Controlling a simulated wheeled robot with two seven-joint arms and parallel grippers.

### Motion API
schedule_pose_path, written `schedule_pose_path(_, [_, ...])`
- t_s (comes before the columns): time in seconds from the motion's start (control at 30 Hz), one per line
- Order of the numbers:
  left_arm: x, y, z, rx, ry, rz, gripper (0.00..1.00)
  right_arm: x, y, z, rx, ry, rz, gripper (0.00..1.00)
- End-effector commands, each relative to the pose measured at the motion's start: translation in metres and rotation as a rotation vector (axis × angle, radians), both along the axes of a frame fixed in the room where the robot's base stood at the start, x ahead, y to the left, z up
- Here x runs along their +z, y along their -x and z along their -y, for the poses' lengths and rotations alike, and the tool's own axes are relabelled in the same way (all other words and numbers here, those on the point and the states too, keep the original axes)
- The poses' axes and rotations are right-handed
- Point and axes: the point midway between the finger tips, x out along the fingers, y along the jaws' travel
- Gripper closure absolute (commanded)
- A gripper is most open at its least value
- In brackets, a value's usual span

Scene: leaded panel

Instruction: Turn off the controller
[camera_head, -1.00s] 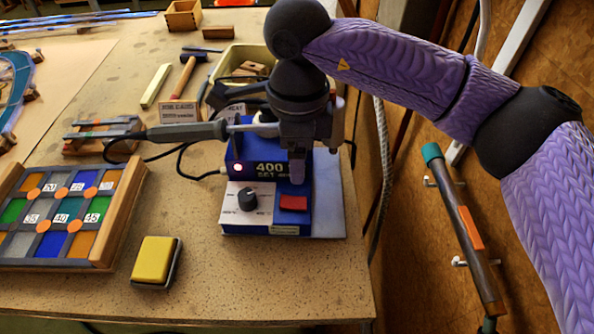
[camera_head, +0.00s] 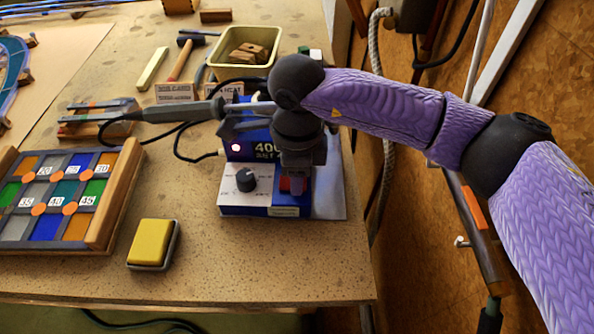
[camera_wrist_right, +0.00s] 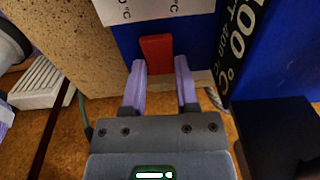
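The controller (camera_head: 235,207) is a blue box with a white lower panel, a black knob (camera_head: 246,180) and a "400" label. My right gripper (camera_head: 293,186) points down over the switch. My left gripper is not in view.
A soldering iron (camera_head: 181,112) lies across beside the controller, its cable trailing left. A yellow sponge (camera_head: 151,242) and a wood-framed glass panel (camera_head: 115,205) stand at left. Behind are a cream tray (camera_head: 226,52) and a hammer (camera_head: 181,60). The front right table area is clear.

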Motion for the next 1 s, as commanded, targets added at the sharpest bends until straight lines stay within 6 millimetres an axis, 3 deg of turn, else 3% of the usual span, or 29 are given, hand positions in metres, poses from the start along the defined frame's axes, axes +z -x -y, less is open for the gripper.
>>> schedule_pose_path(0.07, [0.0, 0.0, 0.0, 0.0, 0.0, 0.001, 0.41, 0.0, 0.0, 0.0, 0.0, 0.0, 0.0, 1.0])
schedule_pose_path(0.23, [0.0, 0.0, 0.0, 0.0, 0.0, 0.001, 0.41, 0.0, 0.0, -0.001, 0.001, 0.013, -0.001, 1.0])
schedule_pose_path(0.5, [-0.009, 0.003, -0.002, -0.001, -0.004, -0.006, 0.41, 0.0, -0.001, -0.006, 0.0, 0.25, -0.011, 1.0])
schedule_pose_path(0.77, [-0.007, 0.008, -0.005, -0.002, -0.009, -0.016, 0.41, 0.001, 0.0, -0.006, -0.001, 0.26, -0.012, 1.0])
schedule_pose_path(0.8, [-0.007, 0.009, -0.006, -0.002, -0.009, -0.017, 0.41, 0.001, 0.0, -0.006, 0.0, 0.26, -0.012, 0.58])
schedule_pose_path(0.93, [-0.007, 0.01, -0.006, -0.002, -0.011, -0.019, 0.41, 0.001, 0.0, -0.006, 0.0, 0.259, -0.012, 0.3])
schedule_pose_path(1.0, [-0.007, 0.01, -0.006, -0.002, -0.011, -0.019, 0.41, 0.001, 0.0, -0.006, 0.0, 0.259, -0.012, 0.26])
